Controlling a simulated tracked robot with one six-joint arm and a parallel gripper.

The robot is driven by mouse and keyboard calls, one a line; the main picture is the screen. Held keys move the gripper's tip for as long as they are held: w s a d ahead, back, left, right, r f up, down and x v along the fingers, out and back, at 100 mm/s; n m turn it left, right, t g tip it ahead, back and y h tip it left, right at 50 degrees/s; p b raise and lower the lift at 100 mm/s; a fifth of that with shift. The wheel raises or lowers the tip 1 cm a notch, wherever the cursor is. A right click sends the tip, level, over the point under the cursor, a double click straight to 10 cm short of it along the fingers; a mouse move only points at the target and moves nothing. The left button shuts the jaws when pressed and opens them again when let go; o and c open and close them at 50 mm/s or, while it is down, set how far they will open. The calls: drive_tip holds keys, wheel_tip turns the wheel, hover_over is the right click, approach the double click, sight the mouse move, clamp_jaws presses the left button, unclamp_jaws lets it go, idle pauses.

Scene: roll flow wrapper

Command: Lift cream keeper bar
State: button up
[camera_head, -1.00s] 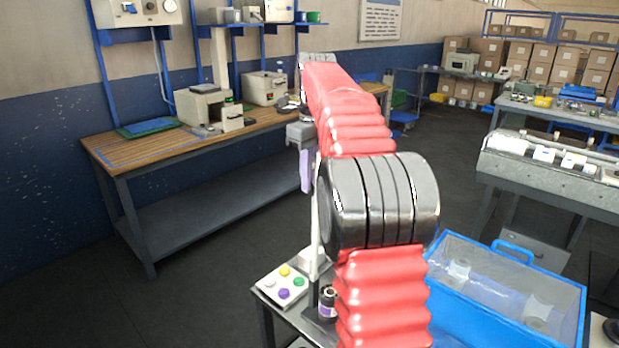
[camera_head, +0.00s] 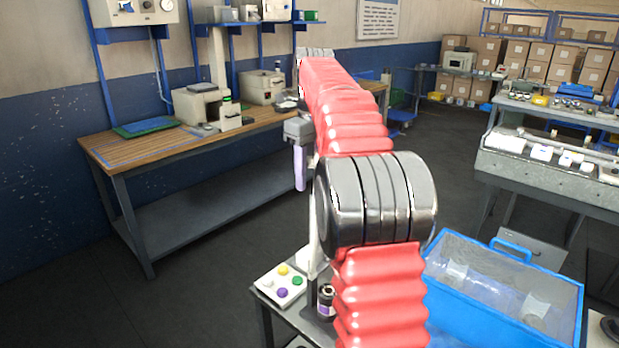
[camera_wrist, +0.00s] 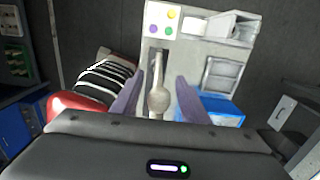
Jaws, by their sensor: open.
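A slim cream bar (camera_wrist: 158,102) with a rounded knob shows between my fingers in the wrist view, over a dark slot in a light machine top. I take it for the keeper bar. In the head view a pale upright bar (camera_head: 313,215) stands just left of my black arm joint; its right side and lower end are partly hidden. My gripper (camera_wrist: 160,78) has two purple fingers, apart, one on each side of the cream bar, with visible gaps. I cannot tell their height above it. In the head view my gripper (camera_head: 300,168) points down.
A button panel (camera_head: 281,285) with coloured buttons sits beside a dark cylinder (camera_head: 326,302) on the small machine table. A blue bin with a clear lid (camera_head: 455,318) stands to the right. A wooden workbench (camera_head: 140,152) stands behind left. Dark floor lies open between.

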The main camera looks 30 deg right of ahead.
sight(310, 156)
drive_tip(key=shift+s+r, duration=0.1)
drive_tip(key=shift+r, duration=3.1)
drive_tip(key=shift+r, duration=0.2)
drive_tip(key=shift+w+a+r+n+t, duration=0.15)
drive_tip(key=shift+w+a+r+t, duration=0.15)
drive_tip(key=shift+r, duration=0.2)
drive_tip(key=shift+w+a+r+n+t, duration=0.15)
drive_tip(key=shift+w+a+r+t, duration=0.05)
drive_tip(key=shift+r+t, duration=0.25)
drive_tip(key=s+a+f+n+t, duration=0.1)
drive_tip(key=s+a+n, duration=0.3)
drive_tip(key=a+n, duration=0.3)
drive_tip(key=s+a+n+t, duration=0.1)
drive_tip(key=s+a+n, duration=0.4)
drive_tip(key=a+n, duration=0.2)
drive_tip(key=s+a+f+n+t, duration=0.1)
drive_tip(key=s+a+f+n, duration=0.4)
drive_tip(key=s+f+n, duration=0.4)
drive_tip(key=s+a+f+n, duration=0.5)
drive_tip(key=s+f+n, duration=0.4)
drive_tip(key=s, duration=0.1)
drive_tip(key=shift+a+f+n+t, duration=0.2)
drive_tip(key=shift+f+n+t, duration=0.1)
drive_tip(key=shift+f+t, duration=0.1)
